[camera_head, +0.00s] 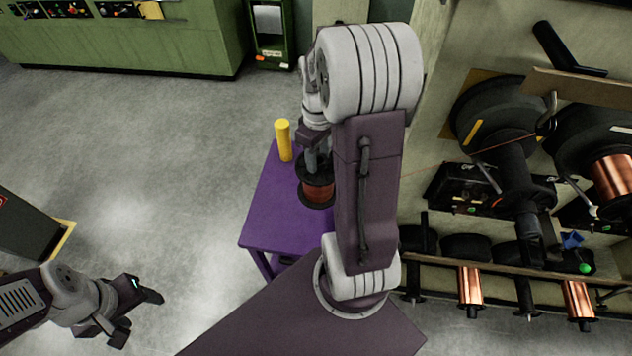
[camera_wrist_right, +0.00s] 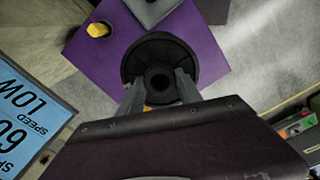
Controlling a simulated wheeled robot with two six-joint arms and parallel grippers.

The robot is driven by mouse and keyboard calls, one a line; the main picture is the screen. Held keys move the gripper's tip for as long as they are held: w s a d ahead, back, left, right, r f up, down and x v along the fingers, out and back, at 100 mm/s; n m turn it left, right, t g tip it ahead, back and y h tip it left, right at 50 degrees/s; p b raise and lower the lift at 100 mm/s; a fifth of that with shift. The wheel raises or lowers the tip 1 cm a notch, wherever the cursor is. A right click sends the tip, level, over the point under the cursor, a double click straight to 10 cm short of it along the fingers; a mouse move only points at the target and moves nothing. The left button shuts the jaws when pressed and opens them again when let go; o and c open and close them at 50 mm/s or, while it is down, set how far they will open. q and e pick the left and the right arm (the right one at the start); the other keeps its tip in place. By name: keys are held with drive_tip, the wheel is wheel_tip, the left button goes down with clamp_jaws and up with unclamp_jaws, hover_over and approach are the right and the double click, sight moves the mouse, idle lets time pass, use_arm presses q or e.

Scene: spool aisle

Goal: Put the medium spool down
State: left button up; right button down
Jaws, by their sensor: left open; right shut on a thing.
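The medium spool (camera_head: 318,190), with black flanges and copper-coloured wire, is upright at the purple table (camera_head: 268,216). My right gripper (camera_head: 318,160) is above it and shut on it. In the right wrist view the spool (camera_wrist_right: 160,52) shows its round black flange and centre hole, with the fingers of my right gripper (camera_wrist_right: 160,92) on either side. I cannot tell whether the spool's bottom touches the table. My right arm hides part of the table in the head view. My left gripper (camera_head: 134,308) is open and empty over the floor at the lower left.
A yellow cylinder (camera_head: 284,140) stands at the table's far edge. A rack of large black reels (camera_head: 490,115) and copper spools (camera_head: 470,286) is on the right. Green cabinets (camera_head: 130,45) stand at the back. The grey floor (camera_head: 160,160) left of the table is clear.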

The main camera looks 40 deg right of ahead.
drive_tip(key=w+a+f+p, duration=0.3)
drive_tip(key=w+a+f, duration=0.2)
drive_tip(key=a+f, duration=0.5)
drive_tip(key=shift+a+f, duration=0.3)
drive_tip(key=shift+f, duration=0.2)
drive_tip(key=c, duration=0.8)
unclamp_jaws()
drive_tip(key=shift+s, duration=0.15)
drive_tip(key=shift+a, duration=0.1)
drive_tip(key=shift+r, duration=0.1)
